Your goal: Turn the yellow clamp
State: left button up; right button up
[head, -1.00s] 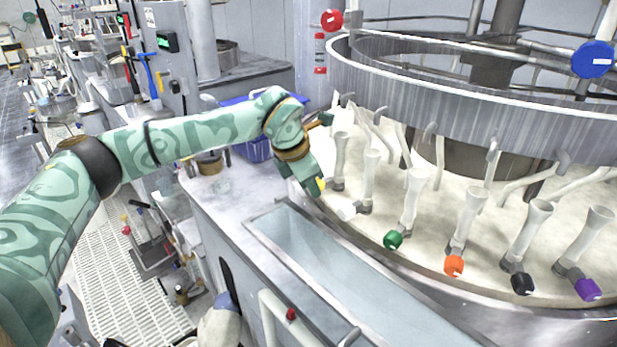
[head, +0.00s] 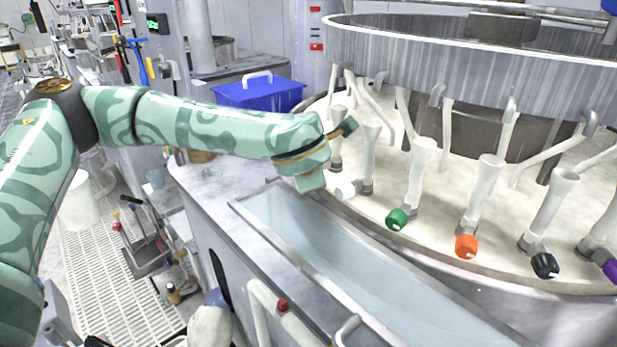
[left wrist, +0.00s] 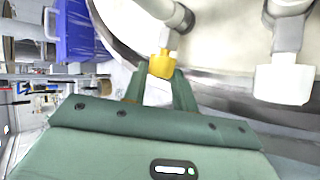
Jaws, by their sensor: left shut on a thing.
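The yellow clamp (left wrist: 161,64) is a small yellow knob at the end of a pale fitting on the platen rim. It shows in the left wrist view, between the fingertips of my left gripper (left wrist: 159,76), which is shut on it. In the head view my left gripper (head: 312,182) reaches the near-left rim of the round machine and hides the yellow clamp. My right gripper is in neither view.
White (head: 346,190), green (head: 397,219), orange (head: 467,246) and black (head: 544,265) clamps follow along the rim to the right. A water-filled trough (head: 330,250) runs below the rim. A blue crate (head: 258,95) stands behind my left arm.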

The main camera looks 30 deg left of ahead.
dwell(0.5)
pick_arm(q)
jog(key=o, duration=1)
